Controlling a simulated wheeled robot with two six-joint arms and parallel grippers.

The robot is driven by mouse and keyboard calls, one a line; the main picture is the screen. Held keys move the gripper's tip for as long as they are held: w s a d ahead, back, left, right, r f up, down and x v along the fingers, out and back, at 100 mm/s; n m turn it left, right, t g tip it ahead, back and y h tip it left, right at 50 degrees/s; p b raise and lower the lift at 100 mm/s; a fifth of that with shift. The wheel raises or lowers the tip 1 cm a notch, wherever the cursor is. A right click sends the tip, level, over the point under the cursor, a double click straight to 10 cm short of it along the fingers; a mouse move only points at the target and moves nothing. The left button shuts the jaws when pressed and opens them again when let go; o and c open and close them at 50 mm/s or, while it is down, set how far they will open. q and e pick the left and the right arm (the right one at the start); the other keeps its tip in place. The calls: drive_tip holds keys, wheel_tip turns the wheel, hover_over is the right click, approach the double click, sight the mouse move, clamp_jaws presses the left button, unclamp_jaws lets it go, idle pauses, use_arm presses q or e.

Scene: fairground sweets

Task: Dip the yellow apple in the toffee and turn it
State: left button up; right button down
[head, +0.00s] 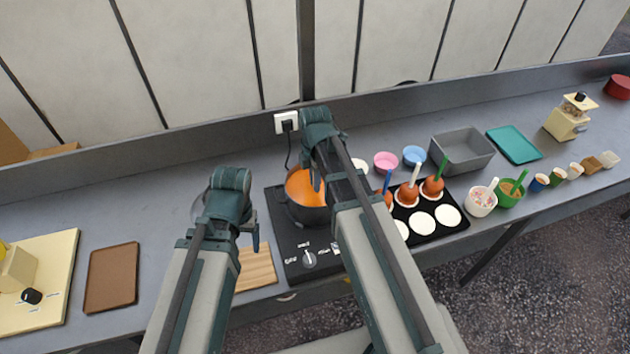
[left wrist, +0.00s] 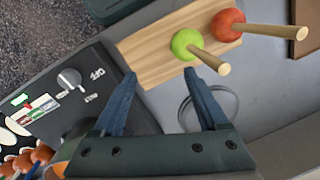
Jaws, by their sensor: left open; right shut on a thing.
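The pot (head: 297,212) of orange toffee (head: 299,186) stands on the black hob (head: 300,262). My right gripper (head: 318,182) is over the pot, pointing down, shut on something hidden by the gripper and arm. No yellow apple shows in either view, so I cannot tell how deep it sits. My left gripper (left wrist: 162,85) is open and empty, left of the hob, above the wooden board (head: 255,268). In the left wrist view, a green apple (left wrist: 186,42) and a red apple (left wrist: 226,24), both on sticks, lie on that board.
A black tray (head: 440,229) with white discs and several coated apples (head: 408,193) stands right of the hob. A clear round dish (left wrist: 207,108) is near my left gripper. A brown mat (head: 111,278) lies left. Small bowls and a grey bin (head: 462,152) stand right.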

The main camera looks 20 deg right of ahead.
drive_tip(key=n, duration=0.3)
drive_tip(key=shift+n, duration=0.3)
drive_tip(key=n, duration=0.3)
drive_tip(key=shift+n, duration=0.4)
drive_tip(key=m, duration=0.5)
drive_tip(key=shift+m, duration=0.4)
drive_tip(key=m, duration=0.5)
drive_tip(key=shift+m, duration=0.4)
